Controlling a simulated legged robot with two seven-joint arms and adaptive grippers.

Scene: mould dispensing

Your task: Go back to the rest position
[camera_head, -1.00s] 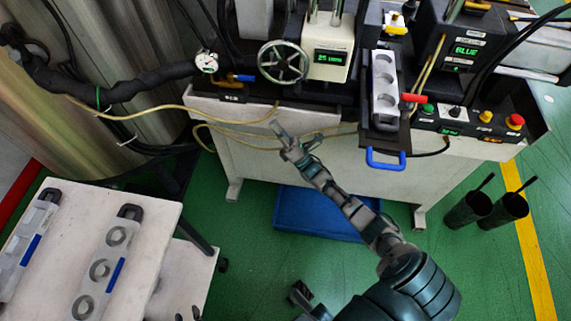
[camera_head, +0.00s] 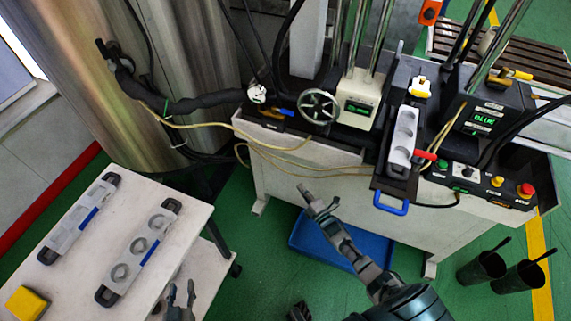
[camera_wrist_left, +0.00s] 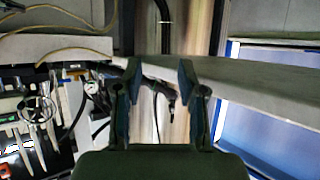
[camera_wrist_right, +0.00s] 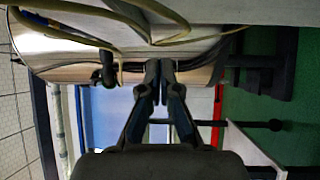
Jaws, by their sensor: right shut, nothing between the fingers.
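My right gripper (camera_head: 308,193) is shut and empty, in the air in front of the white machine bench (camera_head: 290,160), above the blue bin in the head view. In the right wrist view its fingertips (camera_wrist_right: 160,70) meet with nothing between them. My left gripper (camera_head: 181,289) stands at the bottom of the head view, by the right edge of the white table. In the left wrist view its fingers (camera_wrist_left: 156,72) are apart, with nothing held between them.
The white table (camera_head: 200,222) at left holds two moulds (camera_head: 85,215) (camera_head: 140,250) and a yellow block (camera_head: 26,303). Another mould (camera_head: 403,135) sits at the machine, above a blue handle (camera_head: 391,204). A blue bin (camera_head: 310,240) and two dark cups (camera_head: 482,268) (camera_head: 520,277) stand on the green floor.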

